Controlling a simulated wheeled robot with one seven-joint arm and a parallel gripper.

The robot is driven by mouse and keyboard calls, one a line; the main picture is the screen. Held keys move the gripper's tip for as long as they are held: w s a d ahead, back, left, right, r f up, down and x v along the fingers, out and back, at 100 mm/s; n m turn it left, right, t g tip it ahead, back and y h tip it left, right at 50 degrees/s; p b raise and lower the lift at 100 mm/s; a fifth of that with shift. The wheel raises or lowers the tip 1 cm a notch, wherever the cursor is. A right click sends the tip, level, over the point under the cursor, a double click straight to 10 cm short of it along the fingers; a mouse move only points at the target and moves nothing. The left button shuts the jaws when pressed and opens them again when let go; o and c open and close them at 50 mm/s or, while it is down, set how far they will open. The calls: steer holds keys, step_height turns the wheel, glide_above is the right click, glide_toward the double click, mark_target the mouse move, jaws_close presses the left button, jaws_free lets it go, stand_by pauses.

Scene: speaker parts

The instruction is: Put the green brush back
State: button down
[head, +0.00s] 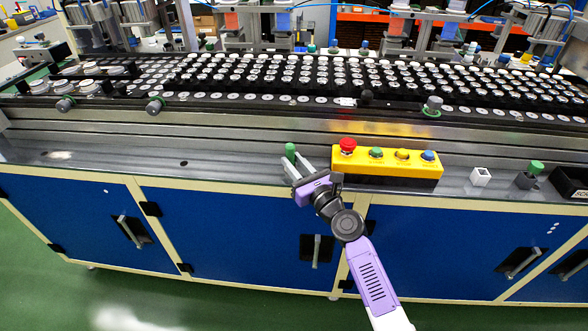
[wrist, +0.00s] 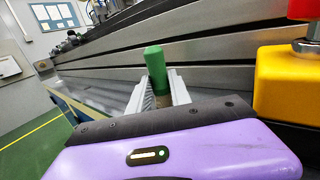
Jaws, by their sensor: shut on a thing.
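My gripper (head: 298,168) is shut on the green brush (head: 290,152), near the front ledge of the machine, left of the yellow button box. In the wrist view the green brush (wrist: 155,68) stands nearly upright between the two pale fingers (wrist: 159,95). Its green upper part rises above them, and a brownish part shows lower down between them. Its lower end is hidden by the gripper. I cannot tell whether it touches the ledge.
The yellow button box (head: 387,164), with a red button (head: 347,146), is close on the right. Farther right are a white cube (head: 480,177) with a dark opening, a green-topped piece (head: 536,167) in a dark block, and a black bin (head: 570,183). The left ledge (head: 110,157) is mostly clear.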

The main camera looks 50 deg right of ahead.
steer(key=shift+f, duration=0.15)
steer(key=c, duration=1.2)
jaws_free()
steer(key=shift+s, duration=0.1)
steer(key=v, duration=1.2)
steer(key=shift+b, duration=0.35)
